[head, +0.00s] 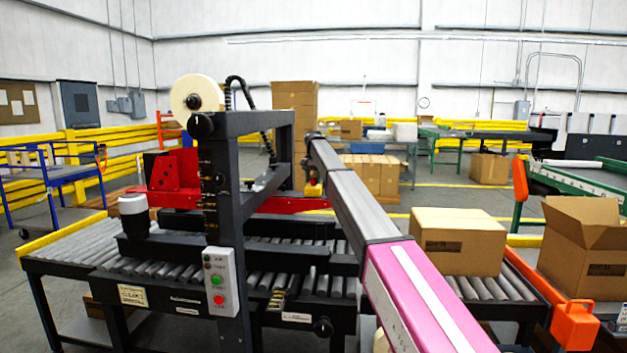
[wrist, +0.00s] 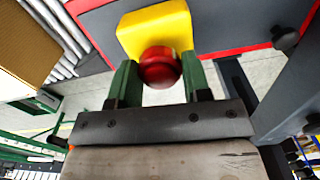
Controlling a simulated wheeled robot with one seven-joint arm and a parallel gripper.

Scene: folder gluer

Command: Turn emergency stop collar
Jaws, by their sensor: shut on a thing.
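The emergency stop is a round red knob, the collar (wrist: 160,67), on a yellow housing (wrist: 155,27) in the wrist view. My gripper (wrist: 159,76) has its two green fingers on either side of the red collar, shut on it. The finger contact is partly hidden by the collar's round edge. In the head view the yellow housing (head: 313,189) shows small at the machine's red crossbar, below the far end of my arm. The collar cannot be made out clearly there.
The machine's dark upright frame (head: 224,200) stands left of my arm, with a button panel (head: 221,282) on it. A closed carton (head: 457,241) sits on the rollers to the right. An open carton (head: 583,250) stands farther right. A dark post (wrist: 285,75) is close right in the wrist view.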

